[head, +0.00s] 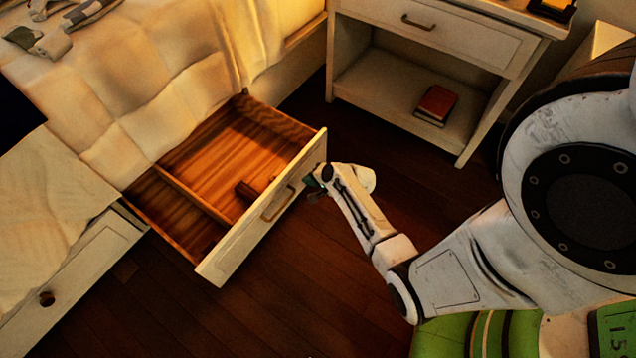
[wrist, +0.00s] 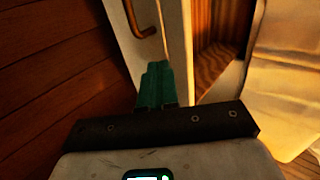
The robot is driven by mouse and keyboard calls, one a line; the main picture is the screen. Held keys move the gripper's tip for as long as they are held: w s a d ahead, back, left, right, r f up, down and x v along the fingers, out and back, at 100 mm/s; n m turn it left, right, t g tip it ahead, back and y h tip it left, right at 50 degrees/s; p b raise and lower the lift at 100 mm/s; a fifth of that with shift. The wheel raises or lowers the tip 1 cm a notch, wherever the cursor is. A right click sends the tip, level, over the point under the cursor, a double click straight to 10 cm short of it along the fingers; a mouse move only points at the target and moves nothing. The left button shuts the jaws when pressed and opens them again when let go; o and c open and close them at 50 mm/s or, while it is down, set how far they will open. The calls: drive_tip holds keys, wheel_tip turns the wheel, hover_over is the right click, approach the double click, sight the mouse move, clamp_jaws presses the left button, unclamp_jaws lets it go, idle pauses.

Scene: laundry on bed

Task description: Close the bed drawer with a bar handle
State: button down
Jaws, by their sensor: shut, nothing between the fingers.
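The bed drawer (head: 259,226) is pulled out from under the bed, with its white front facing the lower right and its wooden inside showing. Its bar handle (head: 278,204) is on the middle of the front; the handle (wrist: 146,32) also shows in the wrist view, up and left of the fingers. My gripper (head: 314,184) is at the front's right part, to the right of the handle and off it. In the wrist view its green fingers (wrist: 155,85) are shut together and empty, close in front of the white drawer front (wrist: 168,45). I cannot tell whether they touch it.
A white nightstand (head: 430,60) with a red book (head: 436,104) stands behind at the right. The wooden floor before the open drawer is clear.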

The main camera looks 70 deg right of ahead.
sight(289, 174)
drive_tip(key=w, duration=0.1)
drive_tip(key=w+d+f+b, duration=0.1)
drive_tip(key=w, duration=0.2)
drive_tip(key=shift+w+d+f+b, duration=0.2)
drive_tip(key=shift+w+f+b, duration=0.1)
drive_tip(key=shift+f+b, duration=0.1)
drive_tip(key=shift+w+d, duration=0.1)
drive_tip(key=shift+w, duration=0.4)
